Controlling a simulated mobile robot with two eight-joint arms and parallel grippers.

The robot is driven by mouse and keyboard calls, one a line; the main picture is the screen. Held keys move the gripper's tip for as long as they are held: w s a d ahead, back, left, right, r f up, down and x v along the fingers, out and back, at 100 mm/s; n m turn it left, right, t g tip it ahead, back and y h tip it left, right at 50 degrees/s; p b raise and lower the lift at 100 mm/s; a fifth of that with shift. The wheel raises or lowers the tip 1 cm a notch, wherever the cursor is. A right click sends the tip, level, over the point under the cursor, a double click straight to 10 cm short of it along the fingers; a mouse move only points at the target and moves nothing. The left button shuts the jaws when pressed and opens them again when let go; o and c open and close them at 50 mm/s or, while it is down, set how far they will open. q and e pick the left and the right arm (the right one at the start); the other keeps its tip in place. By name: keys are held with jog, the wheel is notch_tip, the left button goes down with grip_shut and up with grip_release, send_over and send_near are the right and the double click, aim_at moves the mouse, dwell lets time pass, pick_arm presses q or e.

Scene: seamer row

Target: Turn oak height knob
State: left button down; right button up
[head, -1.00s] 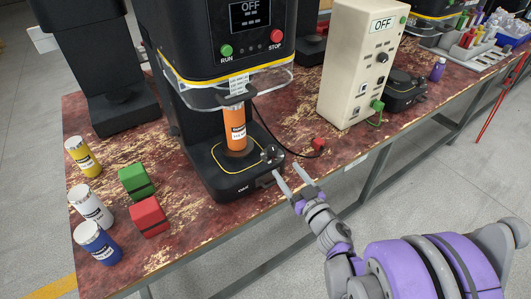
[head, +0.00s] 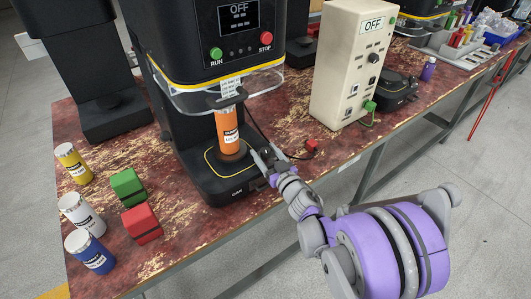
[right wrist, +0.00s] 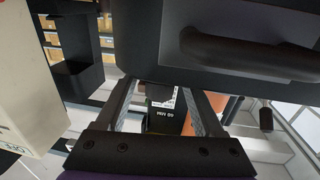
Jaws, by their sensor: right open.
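The oak seamer (head: 215,185) stands in the middle of the bench with an orange can (head: 229,130) on its base plate. Its small black knob (head: 266,152) is at the right front of the base, partly covered by my right gripper (head: 267,159). My right gripper is open, its fingertips at the knob; I cannot tell whether they touch it. In the right wrist view the two fingers (right wrist: 160,108) stand apart, with a dark block bearing a white label (right wrist: 165,106) showing beyond and between them. My left gripper is not in view.
A beige control box (head: 350,70) marked OFF stands right of the seamer, with a red plug (head: 311,146) on a cable nearer. Yellow (head: 73,163), white (head: 81,213) and blue (head: 89,250) cans, plus green (head: 127,187) and red (head: 142,223) blocks, are at left.

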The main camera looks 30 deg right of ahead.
jog(key=shift+c, duration=0.3)
grip_shut()
jog(key=shift+n+y, duration=0.4)
jog(key=shift+y, duration=0.3)
jog(key=n+y, duration=0.2)
jog(key=y, duration=0.1)
jog(key=shift+d+b, duration=0.15)
jog(key=shift+b, duration=0.15)
jog(key=n+g+y, duration=0.1)
jog(key=n+y, duration=0.1)
jog(key=y, duration=0.2)
jog(key=shift+n+g, duration=0.3)
jog(key=n+g+y, duration=0.4)
jog(key=y, duration=0.1)
jog(key=shift+y, duration=0.4)
jog(key=shift+n+g+y+p, duration=0.55)
jog(key=shift+n+g+y, duration=0.95)
jog(key=shift+n+g, duration=0.65)
jog(key=shift+g, duration=0.25)
